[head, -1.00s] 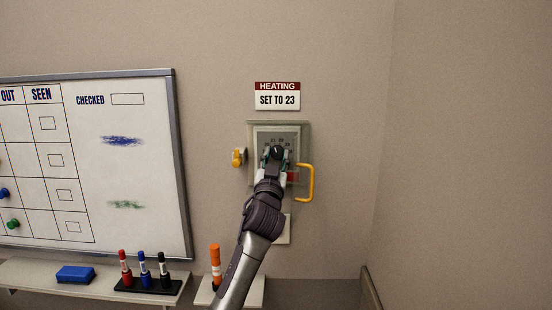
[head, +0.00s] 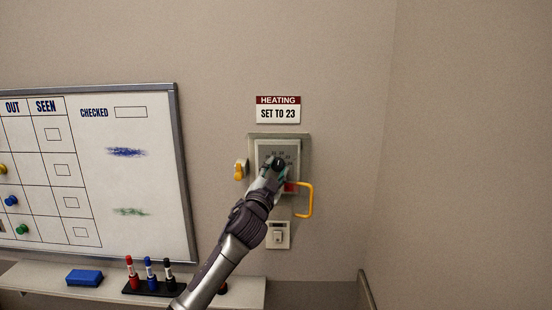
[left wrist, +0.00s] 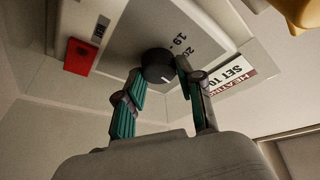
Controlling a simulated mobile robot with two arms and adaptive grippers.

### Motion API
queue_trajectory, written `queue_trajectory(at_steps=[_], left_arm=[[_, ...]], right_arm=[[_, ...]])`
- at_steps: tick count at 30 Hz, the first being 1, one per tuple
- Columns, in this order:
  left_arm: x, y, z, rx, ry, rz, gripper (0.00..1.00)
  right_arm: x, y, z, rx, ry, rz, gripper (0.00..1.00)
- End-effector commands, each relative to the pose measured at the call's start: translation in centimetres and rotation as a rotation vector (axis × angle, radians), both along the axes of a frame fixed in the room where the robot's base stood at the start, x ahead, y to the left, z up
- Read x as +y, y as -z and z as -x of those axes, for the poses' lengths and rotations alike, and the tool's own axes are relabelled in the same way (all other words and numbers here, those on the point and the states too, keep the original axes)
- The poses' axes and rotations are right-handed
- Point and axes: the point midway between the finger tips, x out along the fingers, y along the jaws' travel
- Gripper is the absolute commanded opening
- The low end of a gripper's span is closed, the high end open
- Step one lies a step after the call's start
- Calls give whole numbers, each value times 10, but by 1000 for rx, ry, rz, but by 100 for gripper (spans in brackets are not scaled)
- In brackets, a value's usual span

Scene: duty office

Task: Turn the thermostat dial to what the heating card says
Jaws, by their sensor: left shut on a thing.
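The heating card (head: 278,110) on the wall reads "SET TO 23"; it shows upside down and partly hidden in the left wrist view (left wrist: 228,76). Below it is the grey thermostat panel (head: 292,150). The thermostat's round black dial (head: 278,162) is partly covered by my left gripper (head: 276,166). In the left wrist view the dial (left wrist: 157,63) sits between my two fingers (left wrist: 160,78), which are shut on it. A pale pointer line shows on the dial. Numerals 19 and 20 show beside it; others are hidden or too small. My right gripper is not in view.
A yellow handle (head: 310,200) sticks out right of the thermostat, and a yellow latch (head: 240,170) is at its left. A red patch (left wrist: 82,56) is on the panel. A light switch (head: 278,237) is below. The whiteboard (head: 150,180) and marker shelf (head: 60,284) are left.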

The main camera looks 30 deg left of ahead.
Motion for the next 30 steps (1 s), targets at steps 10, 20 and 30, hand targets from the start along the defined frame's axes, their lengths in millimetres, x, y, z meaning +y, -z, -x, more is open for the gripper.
queue_trajectory(at_steps=[10,20,30], left_arm=[[2,-5,1,175,-1,-285,2],[2,-3,1,307,-2,-502,2],[1,-3,1,379,0,-616,2]], right_arm=[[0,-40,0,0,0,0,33],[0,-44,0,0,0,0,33],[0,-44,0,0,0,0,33]])
